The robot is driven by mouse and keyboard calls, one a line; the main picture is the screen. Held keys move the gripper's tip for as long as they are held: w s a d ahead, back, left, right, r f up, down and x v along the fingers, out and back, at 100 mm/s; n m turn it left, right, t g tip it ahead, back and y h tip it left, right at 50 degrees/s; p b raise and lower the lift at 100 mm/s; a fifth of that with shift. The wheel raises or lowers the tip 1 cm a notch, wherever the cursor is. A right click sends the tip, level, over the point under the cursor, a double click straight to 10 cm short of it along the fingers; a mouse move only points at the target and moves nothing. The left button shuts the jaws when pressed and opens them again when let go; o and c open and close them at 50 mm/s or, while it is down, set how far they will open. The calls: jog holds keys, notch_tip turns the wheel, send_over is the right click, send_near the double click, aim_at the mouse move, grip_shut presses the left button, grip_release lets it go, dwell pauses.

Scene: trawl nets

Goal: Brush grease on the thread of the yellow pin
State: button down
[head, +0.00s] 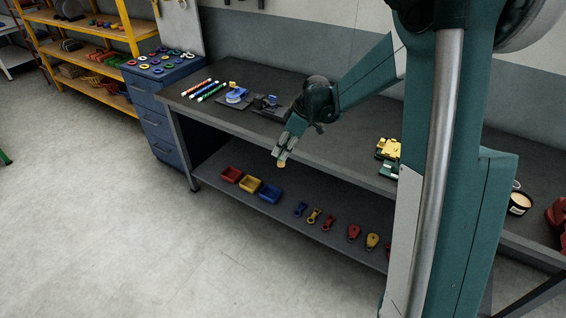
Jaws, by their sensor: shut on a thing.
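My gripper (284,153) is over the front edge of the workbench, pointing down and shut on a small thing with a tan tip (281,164). This may be the brush; most of it is hidden by the fingers. A round dark tin with pale cream contents (519,203), perhaps the grease, stands on the bench at the right, far from my gripper. A small blue piece with a yellow part (235,94) lies on a dark plate at the back left of the bench. I cannot tell whether the yellow part is the pin, and no thread can be made out.
The workbench (330,140) carries several coloured markers (205,90), a dark fixture (268,104) and yellow and green blocks (389,150). The lower shelf (270,215) holds red, yellow and blue bins and small fittings. A blue drawer cabinet (160,120) stands left. My arm hides part of the bench.

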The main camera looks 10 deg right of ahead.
jog(key=w+d+r+m+t+h+p, duration=0.1)
jog(key=d+r+m+p, duration=0.35)
jog(key=d, duration=0.85)
jog(key=w+d+r+m+h+p, duration=0.15)
jog(key=d+r+p, duration=0.45)
jog(key=d, duration=0.7)
jog(key=w+d+r+m+t+p, duration=0.1)
jog(key=d+r+m+p, duration=0.25)
jog(key=d+r, duration=0.65)
jog(key=s+d+r+m+h+p, duration=0.1)
jog(key=s+d+m+p, duration=0.25)
jog(key=d, duration=0.95)
jog(key=s+d+m+h+p, duration=0.1)
jog(key=s+d+m+p, duration=0.3)
jog(key=d, duration=0.9)
jog(key=s+d+f+m+h+b, duration=0.1)
jog(key=s+d+f, duration=0.4)
jog(key=s, duration=0.7)
jog(key=s+d+f+m+h+b, duration=0.1)
jog(key=s+d+f+m+b, duration=0.2)
jog(key=s, duration=0.9)
jog(key=d+f+b, duration=0.3)
jog(key=d, duration=0.1)
jog(key=shift+d+f+g, duration=0.2)
jog(key=shift+f+g, duration=0.1)
jog(key=shift+g, duration=0.1)
